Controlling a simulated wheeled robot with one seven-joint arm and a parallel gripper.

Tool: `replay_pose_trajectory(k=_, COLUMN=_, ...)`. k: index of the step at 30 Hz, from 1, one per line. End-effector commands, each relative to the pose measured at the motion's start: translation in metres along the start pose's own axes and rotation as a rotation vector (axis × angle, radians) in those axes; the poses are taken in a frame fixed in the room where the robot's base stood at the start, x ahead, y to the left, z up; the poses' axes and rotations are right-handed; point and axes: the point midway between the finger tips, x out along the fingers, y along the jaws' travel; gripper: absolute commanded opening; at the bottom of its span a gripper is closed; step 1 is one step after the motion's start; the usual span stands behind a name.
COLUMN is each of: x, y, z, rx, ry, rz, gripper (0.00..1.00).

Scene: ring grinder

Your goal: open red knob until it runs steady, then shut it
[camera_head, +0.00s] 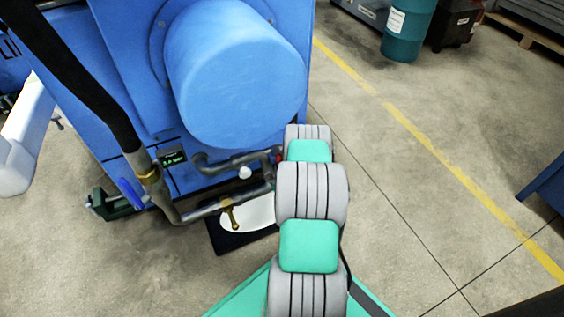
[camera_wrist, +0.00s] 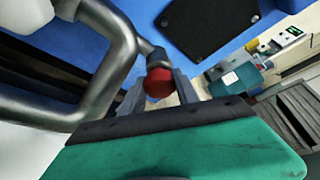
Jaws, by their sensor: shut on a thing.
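The red knob (camera_wrist: 158,83) is a round ball on a pipe end, between the two fingers of my gripper (camera_wrist: 160,90) in the wrist view. My gripper is shut on it. In the head view my arm hides most of the gripper, and only a sliver of red shows beside the arm. The grey pipes (camera_head: 235,164) run along the front of the blue machine (camera_head: 95,75). A small display (camera_head: 173,156) with green digits, too small to read surely, sits on the pipework. A white puddle-like patch (camera_head: 255,214) lies on a dark tray below the pipes.
A thick black hose (camera_head: 75,75) rises at the left. A teal drum (camera_head: 408,28) stands far back. Floor right of my arm is clear.

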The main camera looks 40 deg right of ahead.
Motion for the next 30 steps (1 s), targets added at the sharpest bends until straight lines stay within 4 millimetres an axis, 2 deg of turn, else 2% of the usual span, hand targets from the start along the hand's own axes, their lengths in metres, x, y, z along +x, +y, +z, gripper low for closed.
replay_pose_trajectory(k=6, x=0.0005, y=0.0009, z=-0.0014, rx=-0.165, ry=0.001, rz=-0.070, gripper=0.00)
replay_pose_trajectory(k=15, x=-0.0007, y=0.0020, z=-0.0025, rx=-0.317, ry=0.004, rz=-0.129, gripper=0.00)
replay_pose_trajectory(k=30, x=-0.0004, y=0.0006, z=-0.0022, rx=-0.371, ry=0.004, rz=-0.153, gripper=0.00)
